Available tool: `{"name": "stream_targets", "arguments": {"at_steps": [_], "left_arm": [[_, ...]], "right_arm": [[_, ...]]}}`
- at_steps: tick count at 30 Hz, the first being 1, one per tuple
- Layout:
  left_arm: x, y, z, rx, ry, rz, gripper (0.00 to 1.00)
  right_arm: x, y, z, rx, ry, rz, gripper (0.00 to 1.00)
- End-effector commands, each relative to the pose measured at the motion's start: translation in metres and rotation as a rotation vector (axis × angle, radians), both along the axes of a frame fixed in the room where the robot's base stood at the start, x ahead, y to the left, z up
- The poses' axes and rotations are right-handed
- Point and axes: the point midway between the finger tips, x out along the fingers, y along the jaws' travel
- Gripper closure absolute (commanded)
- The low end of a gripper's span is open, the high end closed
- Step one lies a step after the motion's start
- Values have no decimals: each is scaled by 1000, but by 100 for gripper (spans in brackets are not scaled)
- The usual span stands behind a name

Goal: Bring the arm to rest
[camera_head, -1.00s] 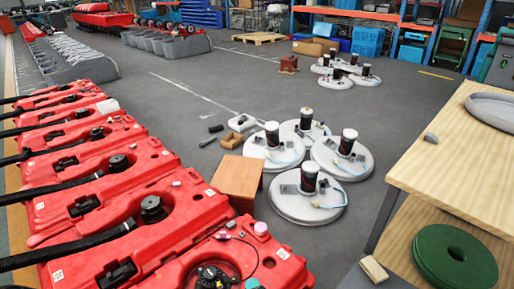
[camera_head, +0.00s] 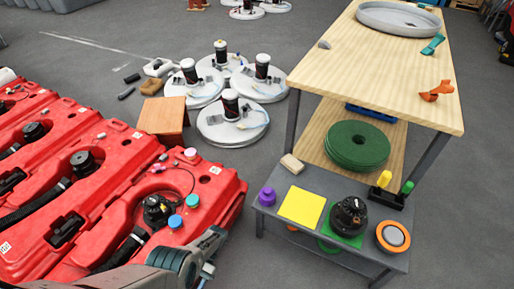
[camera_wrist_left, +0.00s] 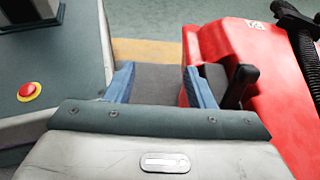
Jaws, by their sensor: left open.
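My left arm (camera_head: 180,262) comes in at the bottom of the head view, in front of the nearest red tank (camera_head: 218,186). In the left wrist view my left gripper (camera_wrist_left: 160,86) has its two blue fingers spread apart, with nothing between them. Grey floor shows through the gap. The side of a red tank (camera_wrist_left: 225,55) and a black hose (camera_wrist_left: 296,22) are close beside the right finger; I cannot tell whether they touch. My right gripper is in neither view.
Red tanks line the left. A grey low table (camera_head: 273,212) holds a purple knob (camera_head: 267,196), yellow pad (camera_head: 302,206), black part (camera_head: 348,216) and orange-rimmed disc (camera_head: 393,236). A wooden workbench (camera_head: 390,70) stands behind. Round grey scrubber heads (camera_head: 232,130) sit on open floor.

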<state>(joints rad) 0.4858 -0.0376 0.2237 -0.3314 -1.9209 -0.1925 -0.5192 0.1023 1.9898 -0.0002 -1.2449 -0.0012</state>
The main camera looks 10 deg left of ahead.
Motion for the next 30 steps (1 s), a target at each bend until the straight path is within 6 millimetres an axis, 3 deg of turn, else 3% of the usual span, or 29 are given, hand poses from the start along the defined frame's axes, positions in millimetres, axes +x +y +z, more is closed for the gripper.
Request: {"name": "stream_targets", "arguments": {"at_steps": [11, 19, 25, 30], "left_arm": [[-40, 7, -49, -45, -197, 24, 51], [-84, 15, -97, -87, -454, 61, 51], [-132, 25, -126, -127, -790, 115, 51], [-160, 32, -123, -157, -1097, 162, 51]], "right_arm": [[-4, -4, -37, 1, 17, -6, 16], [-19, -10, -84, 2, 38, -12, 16], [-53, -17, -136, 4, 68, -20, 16], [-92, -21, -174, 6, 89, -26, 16]]}}
